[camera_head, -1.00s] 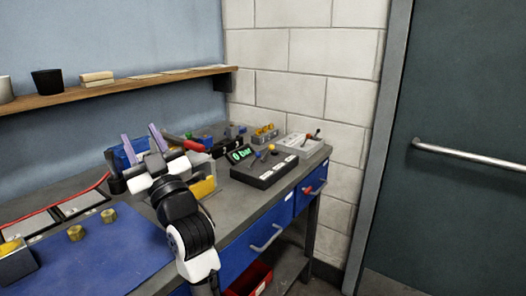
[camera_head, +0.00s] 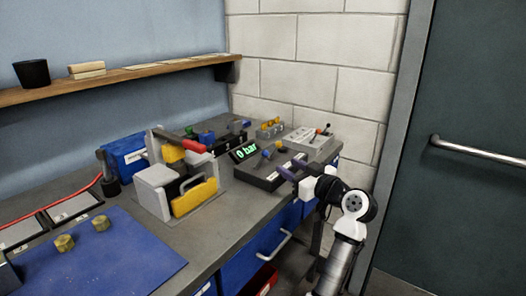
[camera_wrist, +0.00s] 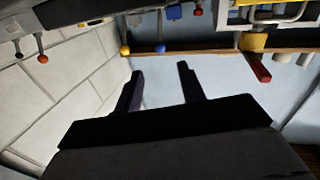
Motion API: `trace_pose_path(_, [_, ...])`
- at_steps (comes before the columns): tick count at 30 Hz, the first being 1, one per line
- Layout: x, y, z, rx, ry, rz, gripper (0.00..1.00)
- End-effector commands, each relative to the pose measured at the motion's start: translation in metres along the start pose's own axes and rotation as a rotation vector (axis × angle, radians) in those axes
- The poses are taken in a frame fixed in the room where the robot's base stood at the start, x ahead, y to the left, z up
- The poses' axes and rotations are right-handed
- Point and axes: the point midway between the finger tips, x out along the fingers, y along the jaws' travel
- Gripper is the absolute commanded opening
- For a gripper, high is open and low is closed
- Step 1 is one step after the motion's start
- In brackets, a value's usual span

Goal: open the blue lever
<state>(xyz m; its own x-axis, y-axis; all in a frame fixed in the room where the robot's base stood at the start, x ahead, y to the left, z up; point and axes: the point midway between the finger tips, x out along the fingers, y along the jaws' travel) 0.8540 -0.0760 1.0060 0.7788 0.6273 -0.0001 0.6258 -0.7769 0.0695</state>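The blue lever (camera_head: 266,154) has a round blue knob and stands on a dark control box (camera_head: 268,178) beside a yellow-knobbed lever (camera_head: 279,144). A display on the box reads "0 bar" in green. The blue knob also shows in the wrist view (camera_wrist: 160,47), with the yellow knob (camera_wrist: 126,50) to its left; that view looks upside down. My gripper (camera_head: 293,167) is at the right front of the box, with its dark purple fingers pointing towards it. In the wrist view the fingers (camera_wrist: 160,80) are apart with nothing between them. Neither touches the blue knob there.
A grey and yellow machine (camera_head: 186,185) with a red handle stands left of the box. A grey box with a red-knobbed lever (camera_head: 315,136) sits behind it to the right. A blue mat (camera_head: 105,255) covers the left front. A wooden shelf (camera_head: 120,78) runs along the wall.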

Motion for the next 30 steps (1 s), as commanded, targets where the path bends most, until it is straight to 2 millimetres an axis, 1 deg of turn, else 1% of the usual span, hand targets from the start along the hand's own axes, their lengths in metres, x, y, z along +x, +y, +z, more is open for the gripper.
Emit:
trace_pose_path(1, [0.011, -0.001, -0.003, 0.001, 0.000, -0.004, 0.40])
trace_pose_path(9, [0.070, -0.001, -0.004, 0.001, -0.001, -0.003, 0.40])
trace_pose_path(12, [0.088, -0.002, -0.003, 0.001, 0.000, -0.003, 0.40])
trace_pose_path(15, [0.101, -0.001, -0.003, 0.000, 0.000, -0.001, 0.40])
trace_pose_path(18, [0.110, -0.001, -0.002, 0.000, 0.000, 0.000, 0.40])
trace_pose_path(21, [0.115, -0.001, -0.001, 0.000, -0.001, 0.000, 0.40])
trace_pose_path(29, [0.116, -0.001, 0.000, -0.001, 0.000, 0.001, 0.40])
trace_pose_path(30, [0.116, -0.001, 0.000, -0.001, 0.000, 0.001, 0.37])
